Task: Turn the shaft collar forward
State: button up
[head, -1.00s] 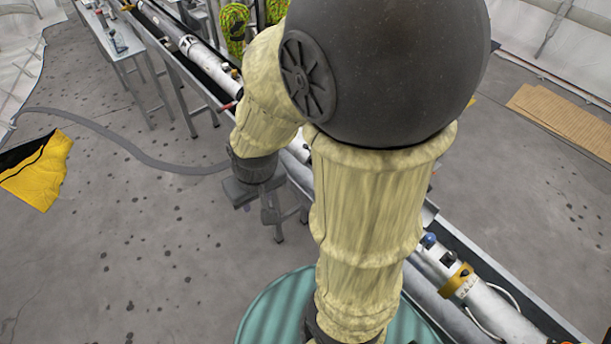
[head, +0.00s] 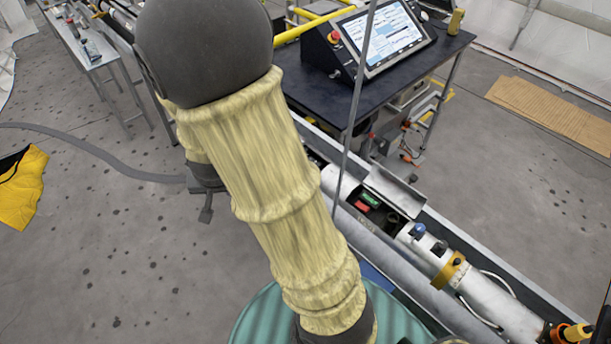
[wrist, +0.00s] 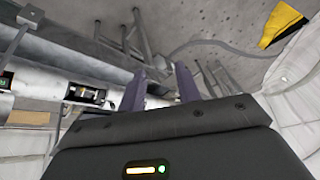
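No part is clearly recognisable as the shaft collar. A gold band (head: 449,269) goes around the long white tube (head: 490,304) at the lower right of the head view; I cannot tell whether it is the collar. The tube has an open hatch (head: 372,206) with red and green parts inside. A white tube with a dark opening (wrist: 86,95) shows at the left of the wrist view. My gripper (wrist: 161,72) has two purple fingers, apart with nothing between them. In the head view my arm mostly hides my gripper, left of the tube.
A dark table (head: 420,62) with a screen console (head: 378,38) stands behind the tube's trough. A thin grey pole crosses in front of it. A metal bench (head: 92,62) is at upper left. A yellow cloth (head: 24,192) and a hose (head: 95,160) lie on otherwise open floor.

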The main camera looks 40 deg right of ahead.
jog(key=d+f+m+g+h+b, duration=0.3)
jog(key=d+f+m+h+b, duration=0.3)
jog(key=d+f+m+h, duration=0.4)
jog(key=w+d+m+h, duration=0.1)
jog(key=h, duration=0.2)
jog(key=shift+d+g, duration=0.3)
jog(key=shift+d, duration=0.1)
jog(key=p+x, duration=0.2)
jog(key=x, duration=1.5)
jog(key=shift+f, duration=0.15)
jog(key=shift+s+d, duration=0.15)
jog(key=shift+c, duration=0.2)
grip_shut()
